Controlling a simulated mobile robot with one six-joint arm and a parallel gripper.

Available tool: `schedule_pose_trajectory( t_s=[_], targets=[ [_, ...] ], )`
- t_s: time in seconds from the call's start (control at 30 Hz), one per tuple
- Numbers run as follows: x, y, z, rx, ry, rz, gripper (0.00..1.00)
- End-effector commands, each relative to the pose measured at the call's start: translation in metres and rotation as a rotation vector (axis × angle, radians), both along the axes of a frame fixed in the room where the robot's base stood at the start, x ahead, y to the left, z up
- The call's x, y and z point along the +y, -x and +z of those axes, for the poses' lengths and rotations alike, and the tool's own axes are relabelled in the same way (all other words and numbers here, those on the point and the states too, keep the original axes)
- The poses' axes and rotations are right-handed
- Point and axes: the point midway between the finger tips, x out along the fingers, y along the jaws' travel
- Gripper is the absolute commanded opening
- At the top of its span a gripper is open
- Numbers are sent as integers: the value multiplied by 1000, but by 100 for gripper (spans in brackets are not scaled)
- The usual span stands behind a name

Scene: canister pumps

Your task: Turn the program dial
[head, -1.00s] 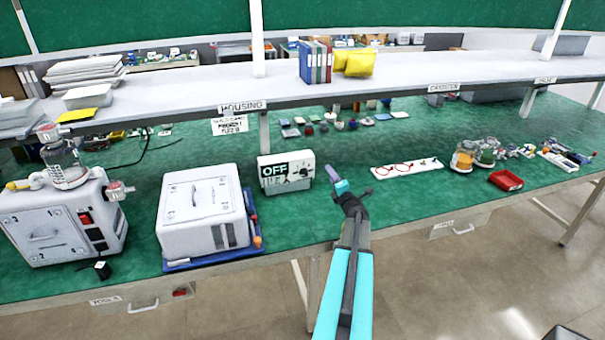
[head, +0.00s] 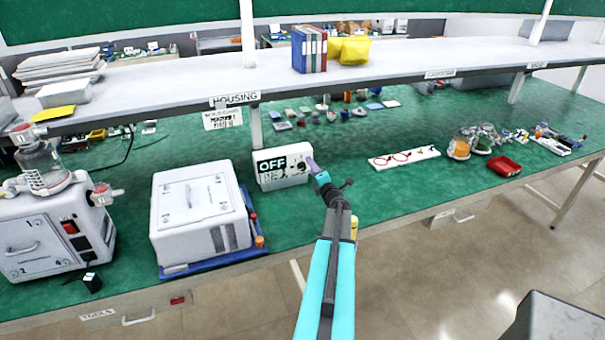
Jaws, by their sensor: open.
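A white control box (head: 268,182) stands on the green bench at the middle, with a dark label reading OFF (head: 272,166) on its front. Small dark markings and controls show on the right half of its front. The program dial seems to be among them, but it is too small to make out clearly. My gripper (head: 311,165), with purple and cyan parts, is at the right end of the box and overlaps it in the picture. It is open and holds nothing visible. I cannot tell whether it touches the box.
A white housing (head: 200,215) on a blue tray stands left of the box, and a canister pump (head: 50,235) stands further left. A shelf (head: 400,72) runs above the bench.

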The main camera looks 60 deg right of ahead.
Motion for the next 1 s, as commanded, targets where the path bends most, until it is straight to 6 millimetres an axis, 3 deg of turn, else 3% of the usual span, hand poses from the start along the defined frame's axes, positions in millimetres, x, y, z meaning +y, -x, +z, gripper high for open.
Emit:
schedule_pose_trajectory(
  t_s=[0.6,1.0],
  targets=[
    [-3,4,-59,0,0,-5,44],
    [-3,4,-66,0,0,-5,44]
  ],
)
